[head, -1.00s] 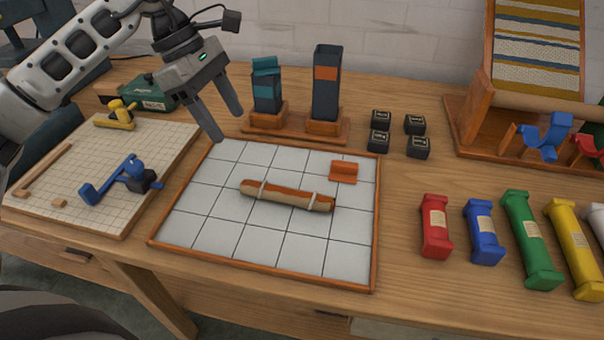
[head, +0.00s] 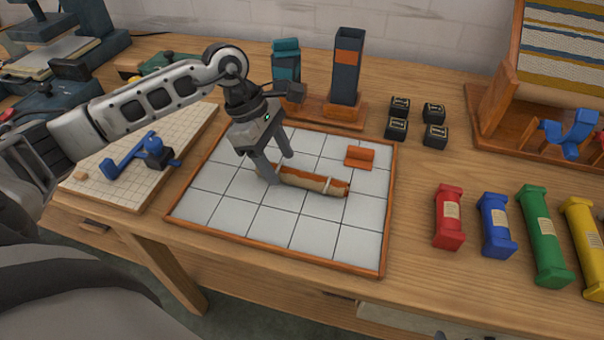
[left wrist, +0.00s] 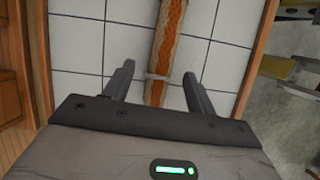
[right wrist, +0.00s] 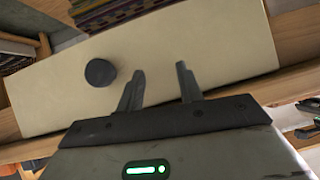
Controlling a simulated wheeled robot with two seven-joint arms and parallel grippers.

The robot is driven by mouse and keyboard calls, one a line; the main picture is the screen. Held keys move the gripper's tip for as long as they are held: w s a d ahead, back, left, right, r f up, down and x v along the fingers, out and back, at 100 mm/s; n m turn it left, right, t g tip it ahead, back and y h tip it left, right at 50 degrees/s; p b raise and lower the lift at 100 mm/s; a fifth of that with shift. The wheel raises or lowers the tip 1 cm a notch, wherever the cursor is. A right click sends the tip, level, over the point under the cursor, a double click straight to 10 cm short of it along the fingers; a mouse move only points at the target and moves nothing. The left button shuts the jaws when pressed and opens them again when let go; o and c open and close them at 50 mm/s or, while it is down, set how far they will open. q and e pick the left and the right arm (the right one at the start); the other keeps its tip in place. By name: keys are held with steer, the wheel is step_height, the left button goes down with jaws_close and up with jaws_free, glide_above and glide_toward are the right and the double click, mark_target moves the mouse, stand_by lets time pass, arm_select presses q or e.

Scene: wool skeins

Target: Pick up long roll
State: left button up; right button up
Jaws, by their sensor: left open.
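The long roll (head: 312,182), orange-brown with pale bands, lies on the white tiled board (head: 240,226) in its wooden frame. My left gripper (head: 277,168) is open, with its fingers down on either side of the roll's left end. In the left wrist view the roll (left wrist: 168,45) runs up between the two open fingers (left wrist: 157,85), apart from both, with a pale band near fingertip level. My right gripper (right wrist: 159,82) is out of the head view. In the right wrist view it is open and empty, in front of a cream panel with a dark round knob.
Two upright holders (head: 346,68) stand behind the board, with several black blocks (head: 397,129) to the right. Red (head: 449,217), blue (head: 496,225) and green (head: 543,236) skeins lie at the right.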

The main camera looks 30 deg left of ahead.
arm_select(q)
steer(key=shift+x, duration=1)
steer(key=shift+c, duration=0.3)
steer(key=c, duration=1)
